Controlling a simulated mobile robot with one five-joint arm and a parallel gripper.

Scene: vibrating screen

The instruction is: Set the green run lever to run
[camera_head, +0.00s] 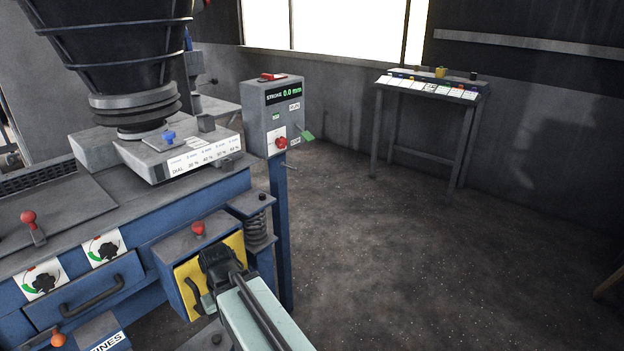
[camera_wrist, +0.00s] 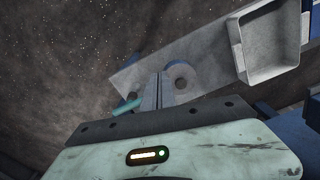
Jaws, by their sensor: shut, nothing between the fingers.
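The green lever (camera_head: 307,136) sticks out from the right side of the grey control box (camera_head: 263,122). It lies between an upper and a lower white label, whose words are too small to read surely. My gripper (camera_head: 220,262) is in front of the yellow panel (camera_head: 238,246) on the blue machine, below and left of the lever and well apart from it. In the wrist view its fingers (camera_wrist: 158,92) are shut and empty. A small teal rod shows left of the fingers there; I cannot tell what it belongs to.
A red knob (camera_head: 281,143) sits beside the lever on the box, whose display reads stroke 0.0 mm. A red-topped post (camera_head: 198,229) stands above the yellow panel. A grey tray (camera_wrist: 272,40) shows in the wrist view. The floor (camera_head: 400,240) right of the machine is clear.

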